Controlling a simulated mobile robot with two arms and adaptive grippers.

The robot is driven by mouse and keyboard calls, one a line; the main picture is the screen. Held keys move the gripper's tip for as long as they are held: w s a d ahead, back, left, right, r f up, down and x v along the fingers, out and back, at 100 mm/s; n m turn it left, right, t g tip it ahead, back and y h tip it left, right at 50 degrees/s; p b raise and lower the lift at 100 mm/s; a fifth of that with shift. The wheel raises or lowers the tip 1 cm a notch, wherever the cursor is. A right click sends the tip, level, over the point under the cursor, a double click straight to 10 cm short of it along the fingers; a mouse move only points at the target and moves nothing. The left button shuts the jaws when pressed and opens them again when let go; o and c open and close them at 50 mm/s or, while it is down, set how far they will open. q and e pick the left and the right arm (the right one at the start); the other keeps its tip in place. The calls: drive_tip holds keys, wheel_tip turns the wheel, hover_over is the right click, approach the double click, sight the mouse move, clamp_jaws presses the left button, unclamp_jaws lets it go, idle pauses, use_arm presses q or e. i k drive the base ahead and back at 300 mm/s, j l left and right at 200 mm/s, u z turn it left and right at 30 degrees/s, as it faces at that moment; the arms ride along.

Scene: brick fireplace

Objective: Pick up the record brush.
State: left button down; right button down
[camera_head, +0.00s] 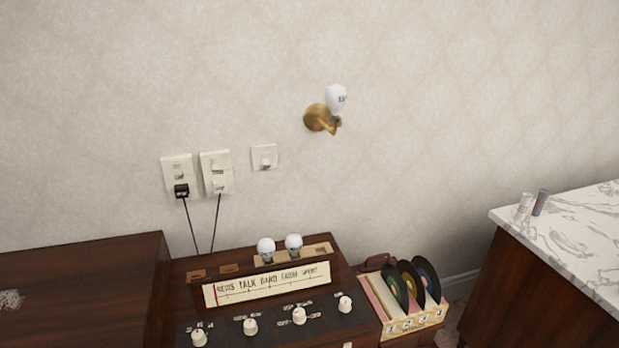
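A small reddish-brown object (376,262) with a rounded top lies at the back left of the record crate (417,323). It may be the record brush, but it is too small to tell for sure. It seems to rest on or just behind the crate's back edge. The crate holds several dark records (411,281) standing upright and some pale sleeves at its left. Neither of my grippers shows in the head view.
A wooden radio console (330,283) with several white knobs and two white bulbs (293,244) stands left of the crate. A marble-topped cabinet (585,237) with two small cylinders stands at right. A brass sconce (316,117) and plugged-in outlets (216,160) are on the wall.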

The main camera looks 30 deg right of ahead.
sight(374, 263)
drive_tip(key=z, duration=1.55)
drive_tip(key=u, duration=1.8)
drive_tip(key=z, duration=1.8)
drive_tip(key=i+l+u, duration=0.25)
drive_tip(key=l+u, duration=0.2)
